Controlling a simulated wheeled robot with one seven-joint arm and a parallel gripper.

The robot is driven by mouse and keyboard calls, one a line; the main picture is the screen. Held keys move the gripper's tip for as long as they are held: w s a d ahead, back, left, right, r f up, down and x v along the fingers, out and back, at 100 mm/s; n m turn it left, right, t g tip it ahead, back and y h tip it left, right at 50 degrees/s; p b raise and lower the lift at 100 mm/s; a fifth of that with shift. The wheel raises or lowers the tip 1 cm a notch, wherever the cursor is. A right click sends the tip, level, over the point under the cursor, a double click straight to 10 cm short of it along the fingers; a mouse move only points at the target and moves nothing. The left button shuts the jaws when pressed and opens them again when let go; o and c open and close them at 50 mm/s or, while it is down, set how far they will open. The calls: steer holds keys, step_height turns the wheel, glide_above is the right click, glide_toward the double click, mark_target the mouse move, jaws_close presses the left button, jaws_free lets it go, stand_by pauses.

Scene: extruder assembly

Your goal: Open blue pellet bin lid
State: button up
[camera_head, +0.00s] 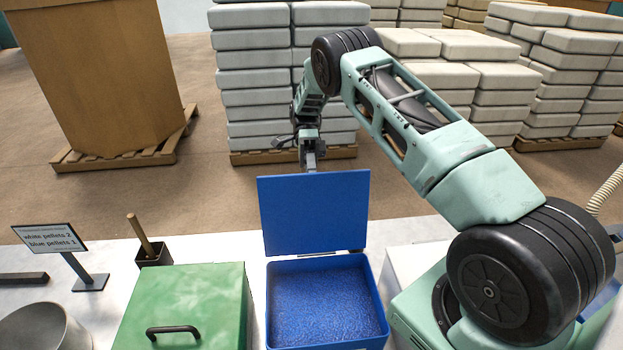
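The blue pellet bin (374,317) stands on the white table at the bottom middle, full of blue pellets (325,300). Its blue lid (313,215) is raised, standing roughly upright along the bin's far edge. My gripper (309,160) is just behind the lid's top edge, pointing down. Its fingertips are partly hidden by the lid, and I cannot tell whether they touch it or whether they are apart.
A green bin (190,300) with a shut lid and black handle stands left of the blue bin. A sign (50,238), a holder with a wooden handle (148,245) and a metal bowl (45,330) are further left. Stacked sacks (250,75) stand behind.

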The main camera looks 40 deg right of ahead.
step_height(320, 180, up, 9)
steer(key=p, duration=0.1)
steer(key=shift+r, duration=0.2)
stand_by(0.5)
steer(key=s+a+n+t+h+b, duration=0.25)
steer(key=s+a+n, duration=0.35)
steer(key=a+n, duration=0.3)
steer(key=s+a+n+t+h+b, duration=0.25)
steer(key=s+a+n, duration=0.4)
steer(key=a, duration=0.35)
steer(key=s+a+f+n+t+b, duration=0.1)
steer(key=s+a+f+n+t, duration=0.1)
steer(key=s+n, duration=0.6)
steer(key=s+a+f+n+t+b, duration=0.2)
steer(key=s+n+t, duration=0.2)
steer(key=s+n, duration=0.4)
steer(key=shift+s+a+t+h, duration=0.15)
steer(key=shift+a+t+h, duration=0.15)
steer(key=shift+h, duration=0.1)
steer(key=shift+f, duration=0.1)
